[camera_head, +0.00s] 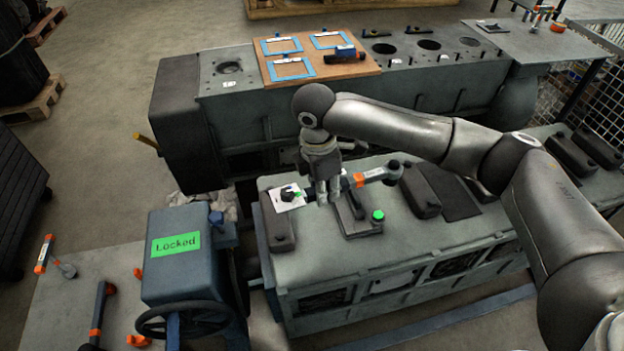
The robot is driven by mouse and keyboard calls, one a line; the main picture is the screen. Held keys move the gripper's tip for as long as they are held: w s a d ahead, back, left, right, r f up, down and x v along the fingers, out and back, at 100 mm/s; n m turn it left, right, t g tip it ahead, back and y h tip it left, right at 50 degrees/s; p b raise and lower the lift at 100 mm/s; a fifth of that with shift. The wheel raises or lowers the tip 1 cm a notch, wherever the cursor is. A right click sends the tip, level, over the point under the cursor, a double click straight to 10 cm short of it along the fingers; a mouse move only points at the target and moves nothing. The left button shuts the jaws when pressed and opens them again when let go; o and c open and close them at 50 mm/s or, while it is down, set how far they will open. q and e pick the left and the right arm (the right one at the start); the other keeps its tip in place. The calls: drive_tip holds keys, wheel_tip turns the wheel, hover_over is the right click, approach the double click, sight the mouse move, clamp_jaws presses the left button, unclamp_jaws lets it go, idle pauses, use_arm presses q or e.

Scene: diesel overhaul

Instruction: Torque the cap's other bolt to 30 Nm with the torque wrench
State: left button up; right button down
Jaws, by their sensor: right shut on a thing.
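My right gripper (328,196) points down over the near engine block and is shut on the torque wrench (374,175), a grey tool with orange bands. The wrench lies roughly level across the block; its round dark end (394,168) is to the right of the gripper, and its other end reaches left over a white card. A dark cap (350,212) lies just right of the fingers, partly hidden by them and the wrench. A bolt with a bright green top (378,215) stands at its near right end. The cap's other bolt is not clear behind the gripper and wrench. My left gripper is not in view.
More dark caps (422,194) lie along the grey block (400,248). A blue stand (184,280) with a green "Locked" sign and a handwheel is at its left end. A second block (220,95) with a wooden board (345,72) stands behind. Tools lie at lower left.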

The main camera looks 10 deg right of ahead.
drive_tip(key=d+f+n+b, duration=0.2)
drive_tip(key=f+n, duration=0.1)
drive_tip(key=n, duration=0.2)
drive_tip(key=d+f+n+y+b, duration=0.1)
drive_tip(key=d+f+n+b, duration=0.1)
drive_tip(key=n, duration=0.4)
drive_tip(key=d+f+n+t+b, duration=0.1)
drive_tip(key=d+f+n+b, duration=0.2)
drive_tip(key=n, duration=0.2)
drive_tip(key=shift+s+d+f+n+y, duration=0.2)
drive_tip(key=shift+s+f+n+y, duration=0.1)
drive_tip(key=shift+f, duration=0.05)
drive_tip(key=shift+f+b, duration=0.35)
drive_tip(key=shift+f, duration=0.8)
drive_tip(key=shift+s, duration=0.1)
